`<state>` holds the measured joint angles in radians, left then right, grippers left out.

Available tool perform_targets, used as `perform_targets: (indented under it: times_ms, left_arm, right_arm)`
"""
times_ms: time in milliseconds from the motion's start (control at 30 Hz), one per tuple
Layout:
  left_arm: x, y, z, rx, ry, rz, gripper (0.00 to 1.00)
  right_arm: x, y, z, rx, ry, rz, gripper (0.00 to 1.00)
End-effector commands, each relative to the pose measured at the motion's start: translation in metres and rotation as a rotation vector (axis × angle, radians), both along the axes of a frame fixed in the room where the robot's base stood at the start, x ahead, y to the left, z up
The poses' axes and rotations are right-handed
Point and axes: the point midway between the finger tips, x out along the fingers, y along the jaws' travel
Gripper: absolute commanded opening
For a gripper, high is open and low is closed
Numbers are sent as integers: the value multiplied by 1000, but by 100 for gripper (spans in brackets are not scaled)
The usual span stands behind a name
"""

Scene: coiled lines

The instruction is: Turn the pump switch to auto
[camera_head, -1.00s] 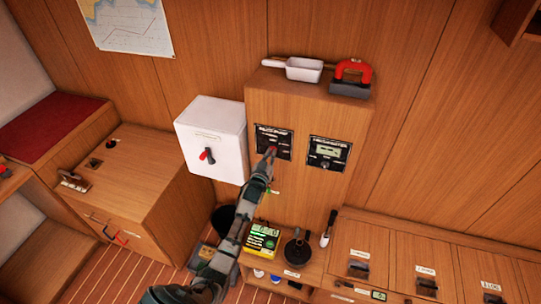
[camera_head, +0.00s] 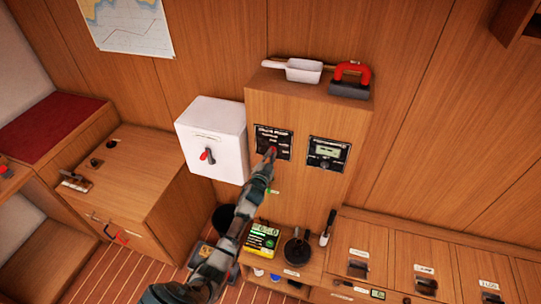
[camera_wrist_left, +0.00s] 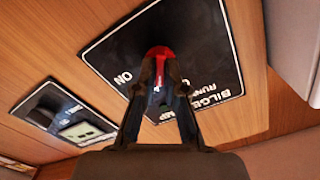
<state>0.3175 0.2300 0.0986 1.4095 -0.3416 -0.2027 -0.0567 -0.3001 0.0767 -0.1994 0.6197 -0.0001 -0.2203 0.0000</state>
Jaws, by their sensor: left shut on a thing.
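The black pump panel (camera_head: 267,139) is on the upper front of the wooden cabinet. In the left wrist view the panel (camera_wrist_left: 205,50) appears turned over, with the word "BILGE" and part of "ON" readable. Its red switch (camera_wrist_left: 159,53) stands at the panel's middle, between my fingers. My left gripper (camera_wrist_left: 160,75) is shut on the red switch. In the head view the left gripper (camera_head: 270,160) reaches up to the panel from below and covers part of it. The switch's exact setting is hard to read. My right gripper is not in view.
A second panel with a display (camera_head: 327,153) sits right of the pump panel. A white box (camera_head: 212,135) with a red-and-black switch hangs on the left. A white scoop (camera_head: 303,71) and a red-handled tool (camera_head: 352,77) lie on the cabinet top. A shelf with several items is below.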

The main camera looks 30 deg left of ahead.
Motion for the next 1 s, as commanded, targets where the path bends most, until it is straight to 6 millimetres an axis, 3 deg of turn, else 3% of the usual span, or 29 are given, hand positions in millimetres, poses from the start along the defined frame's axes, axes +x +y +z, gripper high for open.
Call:
perform_targets:
  times_ms: [400,933,967,1000]
  left_arm:
    - [0,-1,-4,179,49,-1,0]
    - [0,-1,-5,199,56,-1,0]
    - [0,-1,-5,199,56,-1,18]
    - [0,-1,-5,199,56,-1,28]
  right_arm:
    - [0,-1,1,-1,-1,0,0]
    - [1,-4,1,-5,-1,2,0]
    - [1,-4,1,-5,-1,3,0]
    - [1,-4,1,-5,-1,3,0]
